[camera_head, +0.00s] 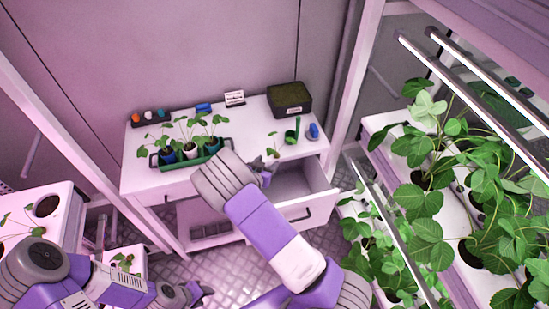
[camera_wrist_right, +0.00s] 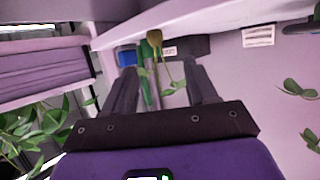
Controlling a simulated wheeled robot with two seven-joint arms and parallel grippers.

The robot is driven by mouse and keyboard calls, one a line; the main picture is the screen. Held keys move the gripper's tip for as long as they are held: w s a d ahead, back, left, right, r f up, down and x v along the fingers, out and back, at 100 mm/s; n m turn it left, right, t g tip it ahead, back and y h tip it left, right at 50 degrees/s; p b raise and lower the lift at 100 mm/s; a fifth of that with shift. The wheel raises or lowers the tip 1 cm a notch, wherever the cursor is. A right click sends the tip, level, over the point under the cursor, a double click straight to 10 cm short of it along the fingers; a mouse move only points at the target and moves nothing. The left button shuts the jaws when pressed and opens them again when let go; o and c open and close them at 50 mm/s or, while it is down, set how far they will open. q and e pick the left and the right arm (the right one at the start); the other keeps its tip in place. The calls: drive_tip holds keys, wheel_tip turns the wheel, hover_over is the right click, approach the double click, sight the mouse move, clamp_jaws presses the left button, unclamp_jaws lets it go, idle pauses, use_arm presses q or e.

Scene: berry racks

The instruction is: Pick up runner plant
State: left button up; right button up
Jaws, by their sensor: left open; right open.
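A small runner plant (camera_head: 273,142) with a thin stem and a few leaves stands at the front of the white table, right of the planter tray. In the right wrist view its leaves and stem (camera_wrist_right: 155,39) show between and beyond the fingers. My right gripper (camera_head: 268,171) is at the table's front edge, just below the plant in the head view. It also shows in the right wrist view (camera_wrist_right: 163,80), open, with its fingers on either side of the stem. The plant's base is hidden. My left gripper (camera_head: 205,291) is low at the bottom, open and away from the table.
A dark green tray (camera_head: 154,161) with several potted plants stands left of the runner plant. A green cup (camera_head: 292,131), a blue item (camera_head: 313,131) and a dark box (camera_head: 289,99) are to its right and behind. An open drawer (camera_head: 300,190) juts out below. Leafy racks (camera_head: 430,205) fill the right.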

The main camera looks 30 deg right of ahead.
sight(276, 154)
drive_tip(key=x, duration=0.8)
drive_tip(key=shift+s+f, duration=0.25)
drive_tip(key=shift+f, duration=0.05)
drive_tip(key=shift+c, duration=0.5)
clamp_jaws()
